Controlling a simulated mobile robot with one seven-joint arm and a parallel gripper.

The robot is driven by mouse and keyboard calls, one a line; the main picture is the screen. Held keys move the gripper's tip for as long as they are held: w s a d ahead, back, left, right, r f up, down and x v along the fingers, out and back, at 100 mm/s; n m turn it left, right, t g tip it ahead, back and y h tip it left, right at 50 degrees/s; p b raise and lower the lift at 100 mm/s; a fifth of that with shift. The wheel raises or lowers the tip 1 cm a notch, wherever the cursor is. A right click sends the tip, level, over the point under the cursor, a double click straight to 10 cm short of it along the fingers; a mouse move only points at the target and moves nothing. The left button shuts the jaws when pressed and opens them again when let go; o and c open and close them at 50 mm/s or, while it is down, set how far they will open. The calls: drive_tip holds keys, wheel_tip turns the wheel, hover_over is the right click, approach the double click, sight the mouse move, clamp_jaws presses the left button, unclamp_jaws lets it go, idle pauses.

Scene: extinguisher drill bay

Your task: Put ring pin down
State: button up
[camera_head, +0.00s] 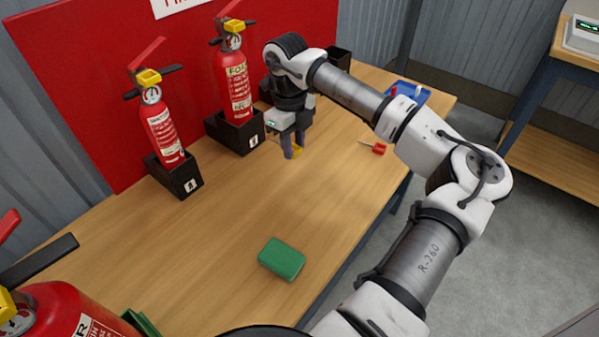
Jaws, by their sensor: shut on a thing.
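My gripper (291,152) is low over the wooden table, right of the middle extinguisher's black stand. It is shut on a small yellow thing (298,150), seemingly the ring pin, mostly hidden by the fingers. I cannot tell whether this thing touches the tabletop. A red-headed piece with a thin metal shaft (378,148) lies on the table to the right of my gripper.
Red extinguishers stand in black holders at the left (163,130) and middle (233,85); another (75,308) is at the lower left. A green block (282,259) lies near the front edge. A blue tray (413,93) sits at the far end. The table (225,215) between is clear.

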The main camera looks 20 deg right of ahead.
sight(295, 187)
wheel_tip(295, 187, down, 11)
drive_tip(key=shift+f+p, duration=0.2)
drive_tip(key=shift+p, duration=0.7)
drive_tip(key=shift+f, duration=0.15)
drive_tip(key=shift+f, duration=0.15)
drive_tip(key=shift+f+b, duration=0.1)
drive_tip(key=shift+b, duration=0.2)
drive_tip(key=o, duration=1.1)
